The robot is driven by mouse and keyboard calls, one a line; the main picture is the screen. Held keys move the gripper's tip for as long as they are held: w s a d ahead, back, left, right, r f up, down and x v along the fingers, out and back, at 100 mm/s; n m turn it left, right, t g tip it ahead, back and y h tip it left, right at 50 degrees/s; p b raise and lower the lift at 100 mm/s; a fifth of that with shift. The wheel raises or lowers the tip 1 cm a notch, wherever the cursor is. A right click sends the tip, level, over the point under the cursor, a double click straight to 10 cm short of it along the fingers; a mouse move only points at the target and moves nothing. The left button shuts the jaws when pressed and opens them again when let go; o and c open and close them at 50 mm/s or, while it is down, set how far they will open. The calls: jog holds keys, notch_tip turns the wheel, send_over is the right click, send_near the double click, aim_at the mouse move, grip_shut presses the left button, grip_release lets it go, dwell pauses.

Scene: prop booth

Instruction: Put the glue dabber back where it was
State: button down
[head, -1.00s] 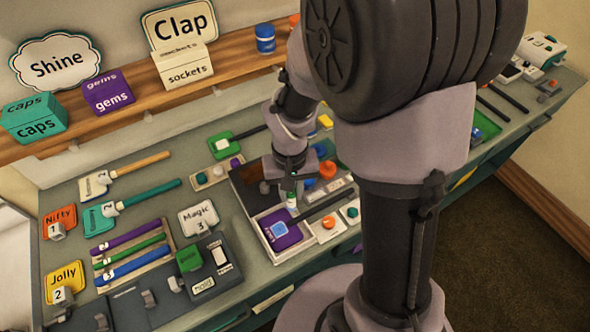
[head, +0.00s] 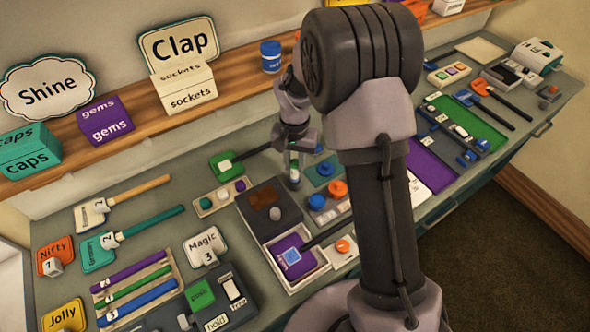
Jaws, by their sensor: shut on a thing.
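My gripper (head: 294,152) is shut on a small upright thing, which looks like the glue dabber (head: 295,175), with a green band and a pale lower part. It is held above the bench, at the back right of a tray (head: 291,212). The tray's dark section has brown patches and a grey round knob (head: 275,213). Its pale front section holds a purple card (head: 297,254) with a blue square and a dark handle. The fingertips are small and partly hidden by the dabber. I cannot tell the exact height of the dabber over the bench.
Left of the tray lie a small cream holder (head: 219,198) with round pieces and a green-ended paddle (head: 228,163). To the right are orange and blue knobs (head: 337,188). A wooden shelf (head: 230,86) with boxes and a blue jar (head: 271,56) runs behind. My arm hides part of the bench.

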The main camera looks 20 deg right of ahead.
jog(key=shift+f+b, duration=0.35)
jog(key=shift+f, duration=1.2)
jog(key=c, duration=1.2)
grip_release()
jog(key=shift+c, duration=0.2)
notch_tip(320, 180, up, 13)
jog(key=p, duration=0.3)
jog(key=shift+s+r, duration=0.15)
notch_tip(320, 180, up, 8)
jog(key=t, duration=0.2)
send_over(295, 170)
jog(key=s, duration=0.4)
jog(key=s+a+r+t+y, duration=0.1)
jog(key=s+a+r+t, duration=0.1)
jog(key=s+r, duration=0.8)
jog(key=s+a+f+n+t+y, duration=0.1)
jog(key=s+f, duration=0.1)
jog(key=s, duration=0.8)
jog(key=shift+a+t, duration=0.35)
jog(key=shift+t, duration=0.05)
